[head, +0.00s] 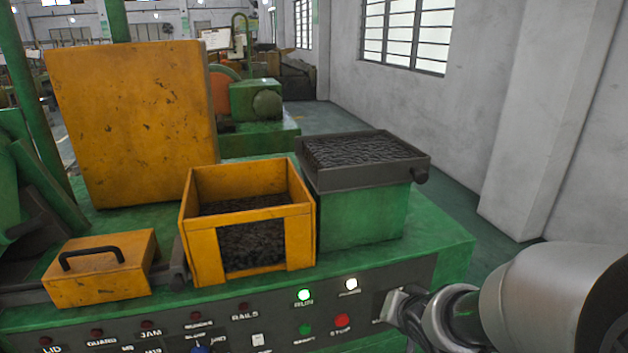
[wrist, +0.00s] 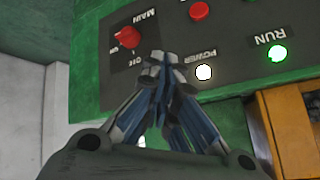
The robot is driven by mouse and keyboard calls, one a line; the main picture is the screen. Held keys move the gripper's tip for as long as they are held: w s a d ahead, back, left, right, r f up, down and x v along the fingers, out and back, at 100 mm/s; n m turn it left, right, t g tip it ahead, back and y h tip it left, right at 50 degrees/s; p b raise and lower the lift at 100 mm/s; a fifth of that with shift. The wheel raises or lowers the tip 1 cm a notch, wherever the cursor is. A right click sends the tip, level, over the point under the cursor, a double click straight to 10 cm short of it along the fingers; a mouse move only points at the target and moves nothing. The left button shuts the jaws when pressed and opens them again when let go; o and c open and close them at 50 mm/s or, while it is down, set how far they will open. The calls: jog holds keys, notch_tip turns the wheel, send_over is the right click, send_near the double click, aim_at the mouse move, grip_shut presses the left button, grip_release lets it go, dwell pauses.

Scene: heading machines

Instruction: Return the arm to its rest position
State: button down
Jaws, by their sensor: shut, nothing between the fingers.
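My gripper (head: 392,303) is at the right end of the machine's control panel (head: 372,275) in the head view. It covers the part of the panel where the main switch sits. In the wrist view my gripper (wrist: 157,62) has its fingertips together with nothing between them. The red main switch (wrist: 129,38) is just left of the fingertips there. I cannot tell whether they touch it. My pale arm (head: 545,295) reaches in from the lower right.
The green run lamp (head: 304,295) and white power lamp (head: 351,284) are lit. The red stop button (head: 342,321) is left of my gripper. A yellow bin (head: 203,250) and dark tray (head: 390,177) stand on the green machine. A wall (head: 470,110) is at right.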

jog(key=s+d+r+n+g+h, duration=0.1)
jog(key=s+d+r+n+h, duration=0.1)
jog(key=s+r, duration=0.65)
jog(key=s+a+n+g+y, duration=0.1)
jog(key=s+a, duration=0.3)
jog(key=s, duration=1.2)
jog(key=shift+n+g+y+b, duration=0.35)
jog(key=shift+n+g+y, duration=0.05)
jog(key=shift+n+g, duration=0.5)
